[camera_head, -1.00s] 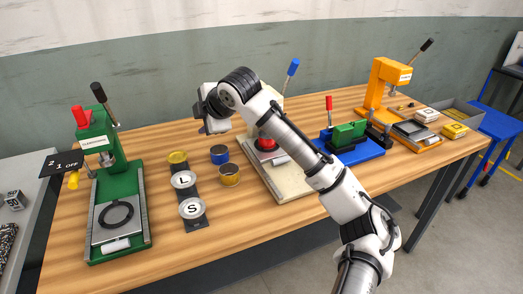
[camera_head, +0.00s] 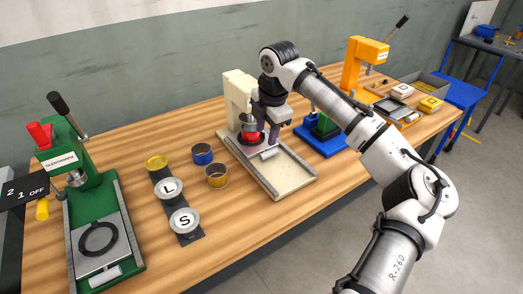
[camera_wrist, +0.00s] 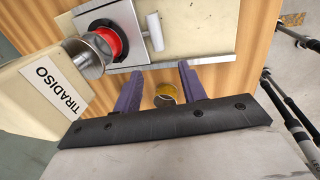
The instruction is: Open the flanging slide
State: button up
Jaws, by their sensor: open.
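A metal cylinder of the press is close over the red piece. No label in view says flanging. My gripper (camera_head: 275,138) is at the press's right side, above the slide handle. In the wrist view its purple fingers (camera_wrist: 160,70) are apart and empty, with the handle beyond the tips.
A green press (camera_head: 88,160) stands at the left with its own slide (camera_head: 98,240). Round tins (camera_head: 202,154) and lids marked L and S (camera_head: 168,188) lie between the presses. A blue fixture (camera_head: 325,146) and an orange press (camera_head: 362,62) stand to the right.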

aim_at(262, 155)
jog(key=f, duration=0.3)
jog(key=w+a+f+p, duration=0.1)
jog(key=f, duration=0.5)
jog(key=shift+w+a+f, duration=0.1)
jog(key=shift+w+a, duration=0.05)
jog(key=shift+w, duration=0.15)
jog(key=shift+c, duration=0.4)
grip_shut()
